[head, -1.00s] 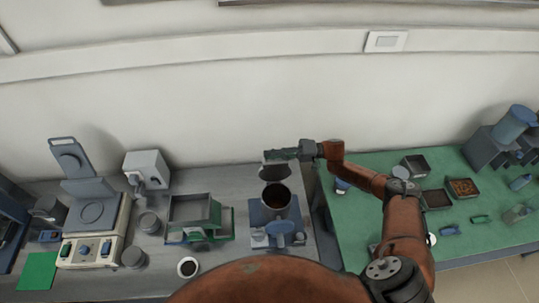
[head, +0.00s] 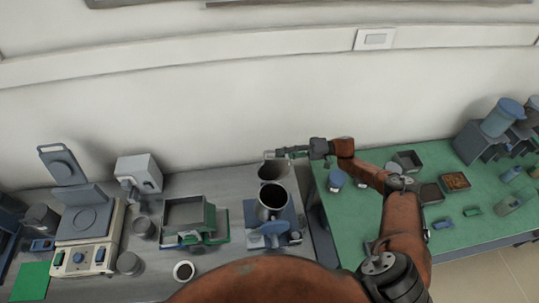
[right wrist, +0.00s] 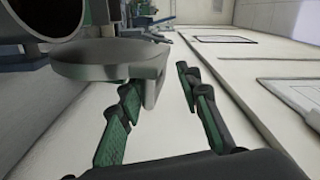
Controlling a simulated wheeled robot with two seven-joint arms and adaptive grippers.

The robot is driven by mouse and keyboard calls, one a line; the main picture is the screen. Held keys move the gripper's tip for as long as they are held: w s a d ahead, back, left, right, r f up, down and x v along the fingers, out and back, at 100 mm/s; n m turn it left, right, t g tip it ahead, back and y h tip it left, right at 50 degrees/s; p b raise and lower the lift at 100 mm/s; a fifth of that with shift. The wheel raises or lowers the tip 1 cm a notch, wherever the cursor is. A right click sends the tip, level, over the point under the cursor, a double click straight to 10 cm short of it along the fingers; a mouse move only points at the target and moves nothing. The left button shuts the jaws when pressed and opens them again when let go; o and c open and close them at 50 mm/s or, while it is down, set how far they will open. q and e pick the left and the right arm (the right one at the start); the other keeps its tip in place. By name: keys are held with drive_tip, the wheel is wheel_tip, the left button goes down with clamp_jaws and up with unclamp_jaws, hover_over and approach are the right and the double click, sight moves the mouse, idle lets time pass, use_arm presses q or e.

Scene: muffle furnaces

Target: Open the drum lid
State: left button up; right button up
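The drum (head: 258,214) is a grey metal cylinder on a blue base, and its round mouth is uncovered. Its grey lid (head: 272,170) stands raised behind the mouth, near the wall. My right gripper (head: 283,153) is at the lid's upper edge. In the right wrist view the lid (right wrist: 95,62) is a thick disc with a squared tab on its rim, close to the left finger. The fingers of the right gripper (right wrist: 163,105) are apart, with the tab near the gap between them; contact is unclear. My left gripper is not in view.
A green-framed tray machine (head: 190,215) and a beige balance-like device (head: 88,250) stand left on the grey bench. A small cup (head: 184,271) is near its front. The green table (head: 370,215) at right holds trays and small parts. The wall is close behind the lid.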

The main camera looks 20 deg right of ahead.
drive_tip(key=v, duration=0.4)
drive_tip(key=shift+w+d+r, duration=0.1)
drive_tip(key=shift+d+r, duration=0.15)
drive_tip(key=shift+d, duration=0.1)
drive_tip(key=shift+f, duration=0.1)
